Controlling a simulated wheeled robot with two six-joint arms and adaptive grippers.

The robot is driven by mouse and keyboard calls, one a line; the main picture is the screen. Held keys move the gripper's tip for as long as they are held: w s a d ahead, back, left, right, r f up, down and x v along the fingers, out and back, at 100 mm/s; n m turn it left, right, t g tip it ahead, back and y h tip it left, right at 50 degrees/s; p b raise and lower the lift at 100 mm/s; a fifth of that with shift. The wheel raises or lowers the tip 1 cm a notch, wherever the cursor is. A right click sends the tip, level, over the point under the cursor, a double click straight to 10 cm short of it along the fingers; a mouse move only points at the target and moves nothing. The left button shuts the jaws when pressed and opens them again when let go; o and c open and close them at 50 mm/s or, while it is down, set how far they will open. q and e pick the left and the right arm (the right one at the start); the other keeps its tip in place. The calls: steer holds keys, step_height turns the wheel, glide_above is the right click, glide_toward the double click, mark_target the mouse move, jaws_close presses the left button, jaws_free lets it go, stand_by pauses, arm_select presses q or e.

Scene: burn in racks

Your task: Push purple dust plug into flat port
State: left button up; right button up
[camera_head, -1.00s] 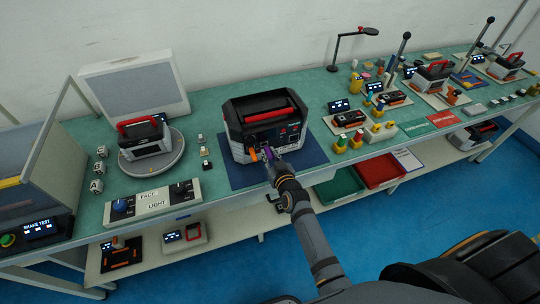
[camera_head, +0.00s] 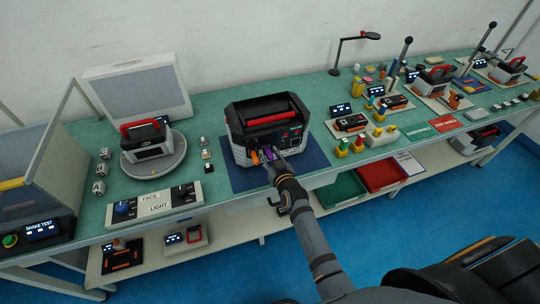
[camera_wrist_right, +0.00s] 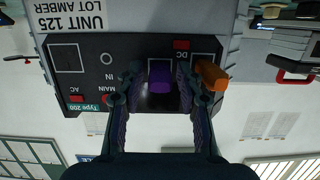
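The purple dust plug (camera_wrist_right: 160,78) sits at a white-outlined port in the middle of the dark port panel (camera_wrist_right: 95,60) in the right wrist view. How deep it sits is hard to tell. My right gripper (camera_wrist_right: 163,88) has its fingers on either side of the plug, with visible gaps between. In the head view the right gripper (camera_head: 273,168) is at the front of the black-and-grey unit (camera_head: 240,128), partly hiding the purple plug. An orange plug (camera_wrist_right: 211,75) sits beside it, near the DC label. My left gripper is not in view.
The unit stands on a blue mat (camera_head: 310,152) on the green bench. A turntable (camera_head: 178,163) with another unit and a switch box (camera_head: 155,206) are to the left. Yellow and green pegs (camera_head: 342,147) stand to the right. Green and red bins (camera_head: 380,172) sit below.

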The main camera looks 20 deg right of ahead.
steer(key=shift+o, duration=0.2)
steer(key=shift+s, duration=0.5)
steer(key=s+r, duration=0.2)
steer(key=s, duration=0.8)
steer(key=shift+s+d+r, duration=0.2)
steer(key=shift+s+d, duration=0.05)
steer(key=shift+s, duration=0.15)
steer(key=s+f+g, duration=0.2)
steer(key=s+f, duration=0.2)
steer(key=f, duration=0.6)
steer(key=s+f+g, duration=0.3)
steer(key=s+f, duration=0.1)
steer(key=f, duration=0.5)
steer(key=s+f+g, duration=0.2)
steer(key=s+f, duration=0.2)
steer(key=f, duration=0.6)
steer(key=s+d+f+g, duration=0.2)
steer(key=s+f, duration=0.3)
steer(key=s, duration=0.3)
steer(key=s+d+f+g+h, duration=0.1)
steer(key=s+d+f+g, duration=0.2)
steer(key=s, duration=0.6)
steer(key=s+d+f+g, duration=0.2)
steer(key=s+d+f, duration=0.3)
steer(key=s+f, duration=0.3)
steer(key=shift+s+d+g+h, duration=0.3)
steer(key=shift+s+d, duration=0.05)
steer(key=shift+s, duration=0.3)
